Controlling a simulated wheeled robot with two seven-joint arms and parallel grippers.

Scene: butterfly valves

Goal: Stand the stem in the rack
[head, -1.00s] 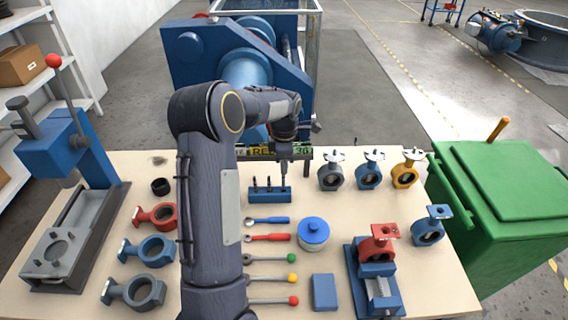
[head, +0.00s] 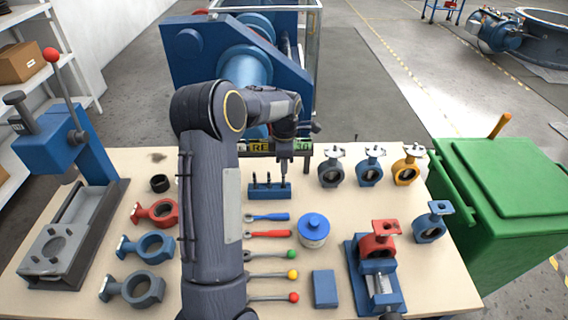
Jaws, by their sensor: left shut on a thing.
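The blue rack (head: 262,194) stands near the back middle of the table, with two dark stems (head: 268,180) upright in it. My left gripper (head: 284,174) points straight down over the rack's right end. It is shut on a thin dark stem (head: 284,184), which is upright with its lower end at the rack's right end. The fingers hide most of this stem, and I cannot tell how deep its end sits. My right gripper is not in view.
Grey, blue and orange valve bodies (head: 407,171) line the back right. A blue vise (head: 386,301) holds a red valve body (head: 379,243). Coloured-knob levers (head: 270,275) and a blue-lidded jar (head: 313,230) lie before the rack. A blue press (head: 62,150) stands left.

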